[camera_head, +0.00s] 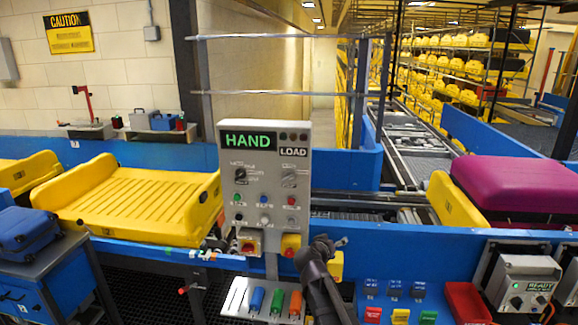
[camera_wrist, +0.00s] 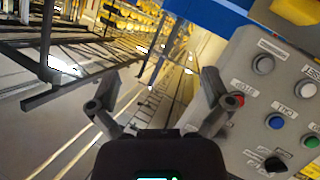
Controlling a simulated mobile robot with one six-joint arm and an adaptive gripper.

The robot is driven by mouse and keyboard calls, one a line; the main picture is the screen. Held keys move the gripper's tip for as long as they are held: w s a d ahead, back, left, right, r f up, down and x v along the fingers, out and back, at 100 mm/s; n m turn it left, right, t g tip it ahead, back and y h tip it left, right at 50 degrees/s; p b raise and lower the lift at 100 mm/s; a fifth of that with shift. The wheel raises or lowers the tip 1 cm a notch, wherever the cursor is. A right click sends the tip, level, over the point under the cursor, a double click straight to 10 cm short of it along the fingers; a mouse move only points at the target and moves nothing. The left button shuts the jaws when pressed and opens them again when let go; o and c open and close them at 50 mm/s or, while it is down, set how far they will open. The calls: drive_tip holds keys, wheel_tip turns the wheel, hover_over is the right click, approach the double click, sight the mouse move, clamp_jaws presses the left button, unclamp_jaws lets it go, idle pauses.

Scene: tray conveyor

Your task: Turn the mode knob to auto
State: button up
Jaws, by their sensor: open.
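The grey control panel (camera_head: 265,245) stands upright in the middle of the head view, with a green HAND display at its top. The black mode knob (camera_head: 240,176) is below that display; where it points is too small to read. A black knob (camera_wrist: 275,163) also shows at the lower right of the wrist view, seemingly the same one. My gripper (camera_head: 338,243) is low and right of the panel in the head view, apart from the knob. In the wrist view my gripper (camera_wrist: 160,76) has its fingers spread with nothing between them; the right finger overlaps the panel's edge.
A second knob (camera_head: 289,177) and several push buttons sit on the panel. A red-and-yellow stop button (camera_head: 291,245) is at its lower right. A yellow tray (camera_head: 130,200) lies on the left; a purple case (camera_head: 515,190) is on the right. Colored handles (camera_head: 276,302) stand below.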

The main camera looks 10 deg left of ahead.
drive_tip(key=w+a+r+n+t+y+p, duration=0.2)
drive_tip(key=w+a+r+t+p, duration=0.1)
drive_tip(key=a+r, duration=0.5)
drive_tip(key=n+t+y+p, duration=0.2)
drive_tip(key=n+y, duration=0.1)
approach(288, 180)
drive_tip(key=s, duration=0.3)
drive_tip(key=shift+f, duration=0.1)
drive_tip(key=shift+w, duration=0.15)
drive_tip(key=w, duration=1.3)
drive_tip(key=shift+w+d, duration=0.3)
drive_tip(key=shift+w, duration=0.05)
drive_tip(key=c, duration=1.1)
